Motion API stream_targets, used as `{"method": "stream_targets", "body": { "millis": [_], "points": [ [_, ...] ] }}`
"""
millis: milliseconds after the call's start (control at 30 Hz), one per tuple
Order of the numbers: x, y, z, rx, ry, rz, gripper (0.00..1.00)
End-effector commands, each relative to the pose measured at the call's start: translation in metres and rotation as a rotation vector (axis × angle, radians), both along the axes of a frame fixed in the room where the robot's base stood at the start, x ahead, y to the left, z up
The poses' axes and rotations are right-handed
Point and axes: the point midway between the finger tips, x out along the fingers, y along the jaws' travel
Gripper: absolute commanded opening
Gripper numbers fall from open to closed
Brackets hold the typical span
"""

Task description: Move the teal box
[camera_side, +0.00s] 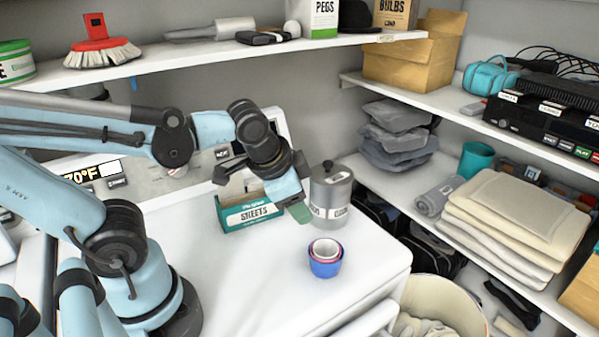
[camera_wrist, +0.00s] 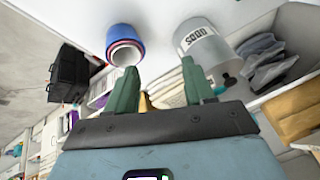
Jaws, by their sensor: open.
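The teal box (camera_side: 248,214), a dryer-sheets carton with white lettering, stands upright on the white appliance top, near its back panel. The box does not show in the wrist view. My gripper (camera_side: 299,211) is just right of the box in the side view, its green fingers pointing down, and it covers part of the box's right end. In the wrist view my gripper (camera_wrist: 160,66) has its two fingers apart with nothing held between them. I cannot tell whether a finger touches the box.
A grey lidded canister (camera_side: 330,200) stands close to the right of my gripper; it also shows in the wrist view (camera_wrist: 208,48). Shelves (camera_side: 160,67) run above and right.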

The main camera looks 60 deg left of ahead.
Motion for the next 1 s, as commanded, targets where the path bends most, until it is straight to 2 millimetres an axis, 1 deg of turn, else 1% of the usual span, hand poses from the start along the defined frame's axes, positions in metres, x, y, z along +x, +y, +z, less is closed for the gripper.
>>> {"method": "stream_targets", "body": {
  "millis": [33, 200, 300, 333, 400, 500, 600, 767, 867, 1000],
  "points": [
    [0.001, -0.002, -0.003, 0.096, 0.066, -0.110, 0.45],
    [-0.003, 0.002, -0.010, 0.441, 0.337, -0.485, 0.19],
    [-0.004, 0.004, -0.010, 0.615, 0.503, -0.676, 0.04],
    [-0.004, 0.004, -0.009, 0.659, 0.550, -0.725, 0.00],
    [-0.004, 0.003, -0.007, 0.749, 0.654, -0.824, 0.00],
    [-0.006, 0.002, -0.004, 0.837, 0.773, -0.925, 0.00],
    [-0.007, 0.000, -0.001, 0.886, 0.850, -0.981, 0.00],
    [-0.008, 0.003, -0.003, 0.908, 0.890, -1.007, 0.00],
    [-0.007, 0.010, -0.009, 0.906, 0.889, -1.006, 0.00],
    [-0.006, 0.024, -0.024, 0.904, 0.888, -1.004, 0.00]
  ]
}}
